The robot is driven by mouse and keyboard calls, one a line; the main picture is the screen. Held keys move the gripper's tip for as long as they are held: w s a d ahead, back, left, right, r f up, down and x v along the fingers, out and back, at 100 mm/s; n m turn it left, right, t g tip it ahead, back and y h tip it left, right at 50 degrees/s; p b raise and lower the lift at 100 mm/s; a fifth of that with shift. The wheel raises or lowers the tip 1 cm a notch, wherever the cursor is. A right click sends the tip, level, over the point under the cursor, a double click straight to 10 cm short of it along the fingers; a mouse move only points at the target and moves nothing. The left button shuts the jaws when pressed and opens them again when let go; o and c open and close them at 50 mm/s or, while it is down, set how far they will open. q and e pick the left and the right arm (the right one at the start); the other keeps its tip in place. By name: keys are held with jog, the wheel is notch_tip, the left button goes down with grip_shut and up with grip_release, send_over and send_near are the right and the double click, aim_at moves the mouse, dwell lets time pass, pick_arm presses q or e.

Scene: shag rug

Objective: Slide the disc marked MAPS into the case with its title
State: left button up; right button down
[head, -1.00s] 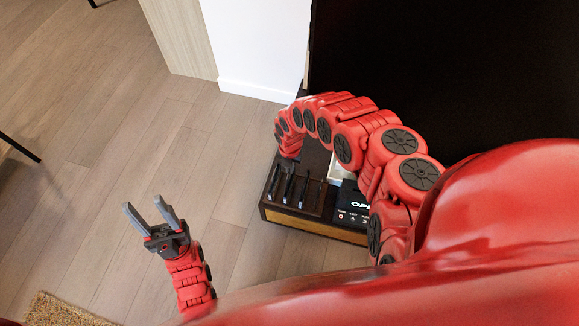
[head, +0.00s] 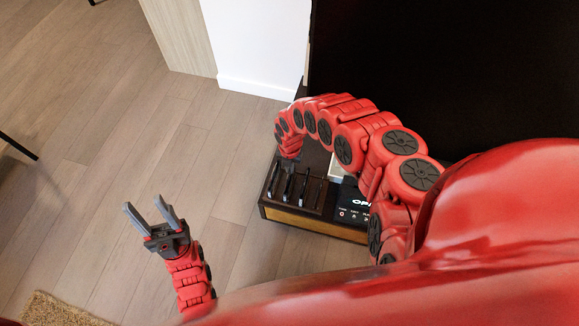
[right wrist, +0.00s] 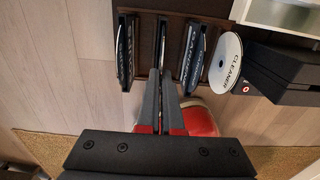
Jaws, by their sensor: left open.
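A dark wooden rack (head: 323,203) holds several upright dark cases. In the right wrist view these are a left case (right wrist: 126,48), a thin middle case (right wrist: 160,42) and a right case (right wrist: 190,54) with pale lettering I cannot read. A white disc marked CLEANER (right wrist: 224,63) stands to their right. I cannot make out a disc marked MAPS. My right gripper (right wrist: 166,82) points at the rack by the middle case. Its fingers are close together, and whether something thin is between them is unclear. My left gripper (head: 148,208) is open and empty over the floor.
A black player unit (head: 353,207) with lettering and small buttons sits right of the cases. A large dark surface (head: 440,70) is at upper right, a white wall (head: 258,50) behind.

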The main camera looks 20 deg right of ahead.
jog(key=shift+f+b, duration=1.9)
jog(key=shift+f, duration=0.25)
jog(key=c, duration=1)
grip_release()
jog(key=shift+r, duration=0.1)
notch_tip(320, 180, up, 17)
jog(key=p, duration=0.6)
jog(key=shift+w, duration=0.15)
